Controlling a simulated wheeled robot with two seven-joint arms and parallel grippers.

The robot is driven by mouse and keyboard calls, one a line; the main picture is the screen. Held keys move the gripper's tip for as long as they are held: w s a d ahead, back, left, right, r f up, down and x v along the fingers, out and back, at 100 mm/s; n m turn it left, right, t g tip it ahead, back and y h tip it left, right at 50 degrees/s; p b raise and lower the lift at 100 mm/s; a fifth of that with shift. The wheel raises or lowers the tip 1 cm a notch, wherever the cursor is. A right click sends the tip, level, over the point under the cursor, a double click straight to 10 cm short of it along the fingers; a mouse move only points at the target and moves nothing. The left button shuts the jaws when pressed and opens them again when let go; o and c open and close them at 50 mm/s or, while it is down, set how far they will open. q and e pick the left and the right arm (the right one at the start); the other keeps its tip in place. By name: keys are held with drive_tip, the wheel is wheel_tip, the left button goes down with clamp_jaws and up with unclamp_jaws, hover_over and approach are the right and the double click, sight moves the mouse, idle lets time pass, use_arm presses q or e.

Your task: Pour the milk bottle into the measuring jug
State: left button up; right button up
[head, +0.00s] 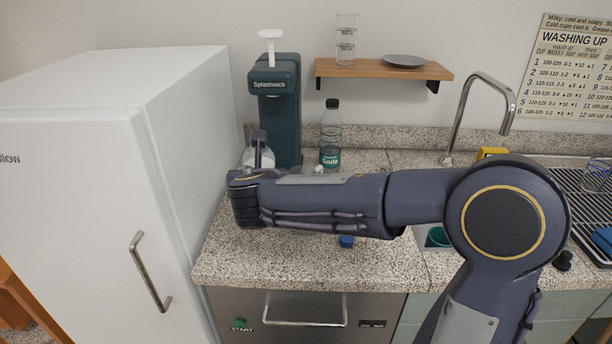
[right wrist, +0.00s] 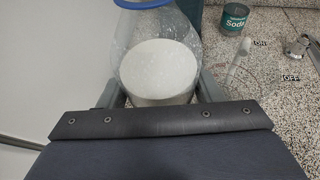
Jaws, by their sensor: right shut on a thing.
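The milk bottle (right wrist: 158,72) is clear, with a blue rim at its top and white milk in its lower part. My right gripper (right wrist: 160,92) is shut on it, one finger on each side. In the head view the bottle (head: 266,158) is partly hidden behind my right gripper (head: 258,148), at the counter's left end in front of the green soda maker. It looks about upright; I cannot tell whether it touches the counter. I cannot make out the measuring jug with certainty; a clear vessel with dark markings (head: 346,40) stands on the wall shelf. My left gripper is not in view.
The soda maker (head: 280,110) and a capped soda bottle (head: 331,138) stand at the back. A blue cap (head: 346,241) lies near the front. A white fridge (head: 110,150) borders the counter on the left. The sink tap (head: 480,105) and a drying rack (head: 590,205) are right.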

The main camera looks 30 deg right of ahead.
wheel_tip(320, 180, down, 6)
drive_tip(key=m+y+b, duration=0.2)
drive_tip(key=b, duration=0.2)
drive_tip(key=shift+d+b, duration=0.1)
drive_tip(key=shift+b, duration=0.3)
wheel_tip(320, 180, up, 3)
drive_tip(key=p, duration=0.3)
drive_tip(key=shift+r+m+y, duration=0.1)
drive_tip(key=shift+m+y, duration=0.2)
drive_tip(key=shift+m, duration=0.1)
drive_tip(key=shift+s+d+r+p, duration=0.1)
drive_tip(key=shift+r+p, duration=0.15)
drive_tip(key=shift+p, duration=0.2)
drive_tip(key=shift+m+y+p, duration=0.7)
drive_tip(key=shift+m+y, duration=0.3)
drive_tip(key=shift+y, duration=0.1)
drive_tip(key=m+y, duration=0.1)
drive_tip(key=a+m+y+p, duration=0.1)
drive_tip(key=shift+a+f+m+y, duration=0.15)
drive_tip(key=shift+a+m+y, duration=0.15)
drive_tip(key=shift+r+p, duration=0.5)
drive_tip(key=shift+p, duration=0.05)
drive_tip(key=shift+d+r+m+y+p, duration=0.1)
drive_tip(key=shift+r+m+y+p, duration=0.55)
drive_tip(key=shift+p, duration=0.45)
drive_tip(key=shift+d+r+p, duration=0.1)
drive_tip(key=shift+p, duration=0.25)
